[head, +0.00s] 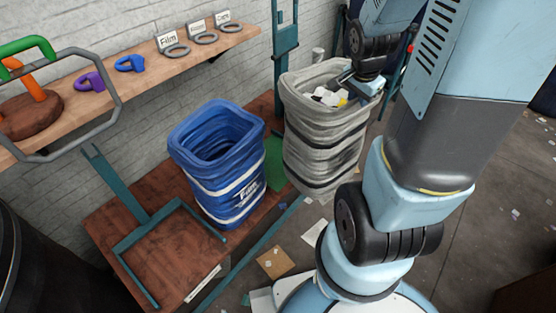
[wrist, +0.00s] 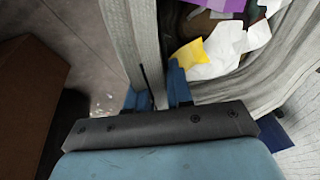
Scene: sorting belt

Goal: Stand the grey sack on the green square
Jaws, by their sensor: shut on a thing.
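The grey sack (head: 325,135) is upright and open at the top, with paper scraps (head: 330,97) inside. My gripper (head: 358,86) is shut on its right rim in the head view. In the wrist view the fingers (wrist: 157,92) pinch the sack's rim (wrist: 133,35). The green square (head: 274,165) lies on the wooden platform, left of the sack. The sack and the blue sack hide parts of it. The sack's base overlaps the platform's front edge in the picture; I cannot tell whether it touches anything.
A blue sack (head: 218,165) stands on the platform (head: 140,225), close left of the green square. A teal frame (head: 125,185) stands farther left, and a teal post (head: 284,45) rises behind. A shelf (head: 130,62) with rings and handles runs along the wall. Papers (head: 275,262) litter the floor.

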